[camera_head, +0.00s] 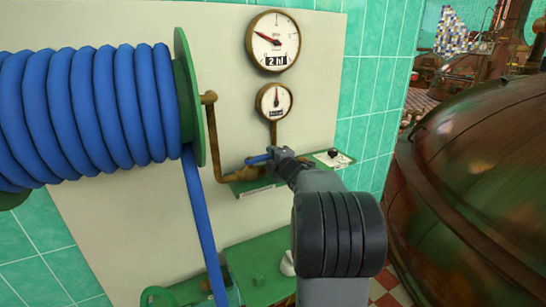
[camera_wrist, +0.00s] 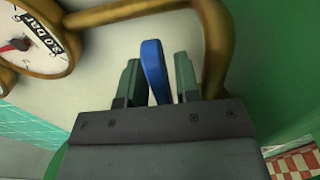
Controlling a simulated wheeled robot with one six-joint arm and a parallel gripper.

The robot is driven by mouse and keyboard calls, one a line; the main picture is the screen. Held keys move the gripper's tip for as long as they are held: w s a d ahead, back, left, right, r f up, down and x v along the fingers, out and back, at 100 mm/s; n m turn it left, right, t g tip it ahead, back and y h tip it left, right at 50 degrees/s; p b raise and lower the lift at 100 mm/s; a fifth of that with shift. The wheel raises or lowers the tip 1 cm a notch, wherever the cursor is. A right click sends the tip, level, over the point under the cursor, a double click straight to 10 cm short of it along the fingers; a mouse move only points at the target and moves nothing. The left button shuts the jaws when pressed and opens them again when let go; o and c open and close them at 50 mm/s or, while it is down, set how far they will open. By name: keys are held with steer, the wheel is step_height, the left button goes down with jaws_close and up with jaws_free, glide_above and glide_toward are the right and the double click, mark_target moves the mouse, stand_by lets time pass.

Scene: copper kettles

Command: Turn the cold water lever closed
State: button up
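The cold water lever (camera_head: 258,159) is a blue handle on the brass pipe fitting below the small gauge. In the head view it lies nearly level, and my gripper (camera_head: 277,155) is at its right end. In the wrist view the blue lever (camera_wrist: 154,70) stands between the two green-grey fingers of my gripper (camera_wrist: 158,82). The fingers are apart, with narrow gaps seeming to show beside the lever; contact is not clear. My gripper hides part of the fitting in the head view.
A brass pipe (camera_head: 214,140) runs down left of the lever. A large gauge (camera_head: 273,41) and a small gauge (camera_head: 274,100) are above. A blue hose reel (camera_head: 90,110) is at left, a copper kettle (camera_head: 480,190) at right. A green machine (camera_head: 255,265) stands below.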

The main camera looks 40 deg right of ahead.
jaws_close()
